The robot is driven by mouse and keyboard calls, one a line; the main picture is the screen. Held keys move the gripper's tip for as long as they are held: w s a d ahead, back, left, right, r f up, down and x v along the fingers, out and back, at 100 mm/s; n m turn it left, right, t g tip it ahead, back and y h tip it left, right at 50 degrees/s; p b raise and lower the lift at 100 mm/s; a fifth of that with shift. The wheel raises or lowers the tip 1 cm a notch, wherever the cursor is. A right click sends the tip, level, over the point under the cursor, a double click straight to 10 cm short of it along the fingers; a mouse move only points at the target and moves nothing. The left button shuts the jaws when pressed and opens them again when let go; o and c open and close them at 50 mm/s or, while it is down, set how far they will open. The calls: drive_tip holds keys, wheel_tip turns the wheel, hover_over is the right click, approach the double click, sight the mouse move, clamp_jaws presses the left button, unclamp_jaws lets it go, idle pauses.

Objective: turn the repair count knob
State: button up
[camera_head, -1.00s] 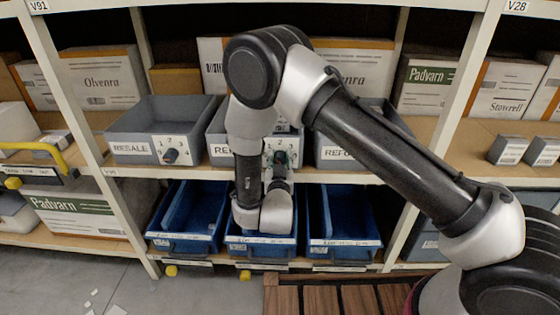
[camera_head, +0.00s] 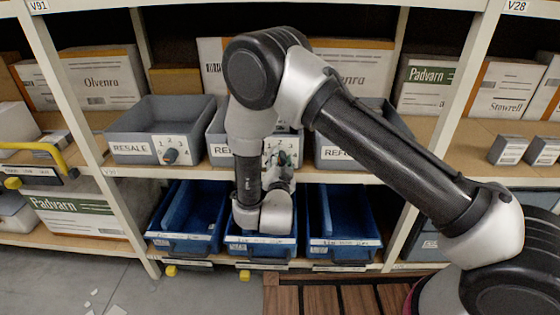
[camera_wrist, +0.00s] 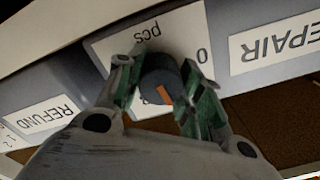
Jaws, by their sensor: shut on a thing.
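The repair count knob (camera_wrist: 158,70) is a dark round knob with an orange pointer mark, on a white plate (camera_wrist: 105,48) on the front of the REPAIR bin. The wrist view shows the plate upside down, with "pcs" and "0" readable; other numbers are hidden. My gripper (camera_wrist: 160,84) is shut on the knob, with a green-padded finger on each side. In the head view the REPAIR bin (camera_head: 219,151) is partly behind my arm, and my gripper (camera_head: 281,170) covers the knob there.
A RESALE bin (camera_head: 130,148) with its own knob (camera_head: 170,156) stands to the left. A REFUND bin (camera_head: 338,153) stands to the right. Blue bins (camera_head: 185,243) fill the lower shelf, close under my wrist. Shelf uprights (camera_head: 75,100) stand on both sides.

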drive_tip(key=shift+m, duration=0.7)
drive_tip(key=o, duration=1)
drive_tip(key=s, duration=0.7)
drive_tip(key=shift+s, duration=0.3)
drive_tip(key=shift+f, duration=0.1)
